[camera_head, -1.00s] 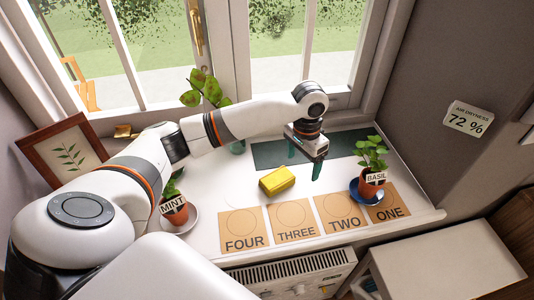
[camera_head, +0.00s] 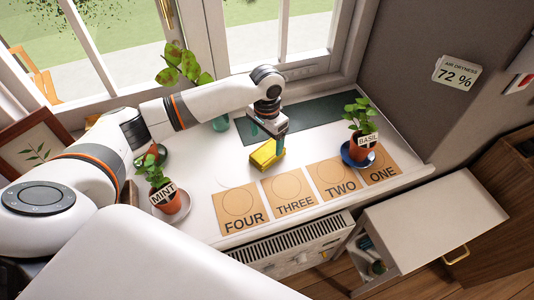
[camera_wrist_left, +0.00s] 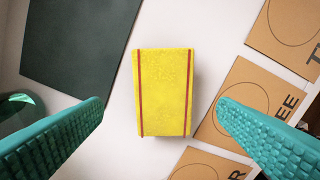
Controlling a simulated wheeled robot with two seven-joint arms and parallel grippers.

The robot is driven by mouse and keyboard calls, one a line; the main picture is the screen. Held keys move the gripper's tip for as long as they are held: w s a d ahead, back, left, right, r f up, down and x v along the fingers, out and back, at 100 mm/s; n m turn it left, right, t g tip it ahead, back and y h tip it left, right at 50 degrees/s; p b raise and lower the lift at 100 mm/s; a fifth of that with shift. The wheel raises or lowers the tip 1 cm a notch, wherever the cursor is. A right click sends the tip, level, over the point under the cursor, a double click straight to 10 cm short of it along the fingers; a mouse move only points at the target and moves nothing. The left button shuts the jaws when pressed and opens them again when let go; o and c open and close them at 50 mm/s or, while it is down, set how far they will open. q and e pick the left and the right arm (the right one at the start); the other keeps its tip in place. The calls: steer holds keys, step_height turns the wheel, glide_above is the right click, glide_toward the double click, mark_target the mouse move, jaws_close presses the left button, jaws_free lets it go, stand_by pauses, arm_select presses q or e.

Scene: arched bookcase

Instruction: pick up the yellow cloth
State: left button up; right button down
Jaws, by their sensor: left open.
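The yellow cloth (camera_head: 266,155) is a folded rectangular block lying on the white sill. In the left wrist view the yellow cloth (camera_wrist_left: 163,92) shows two thin red stripes along its sides. My left gripper (camera_head: 267,142) is above the cloth in the head view, with a green finger partly in front of it. In the left wrist view my left gripper (camera_wrist_left: 160,125) is open, its two teal fingers on either side of the cloth and apart from it. My right gripper is in neither view.
Cards FOUR (camera_head: 241,209), THREE (camera_head: 288,187), TWO (camera_head: 335,178) and ONE (camera_head: 379,167) line the front edge. Potted basil (camera_head: 363,142) stands right, potted mint (camera_head: 165,196) left. A dark green mat (camera_head: 315,112) lies behind the cloth. A framed picture (camera_head: 35,150) stands far left.

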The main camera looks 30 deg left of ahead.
mark_target(268, 151)
arm_select(q)
steer(key=shift+s+d+f, duration=0.15)
steer(key=shift+f, duration=2.55)
steer(key=c, duration=1.1)
steer(key=shift+c, duration=0.2)
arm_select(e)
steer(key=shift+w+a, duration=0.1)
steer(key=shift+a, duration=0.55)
arm_select(q)
steer(key=shift+r, duration=0.15)
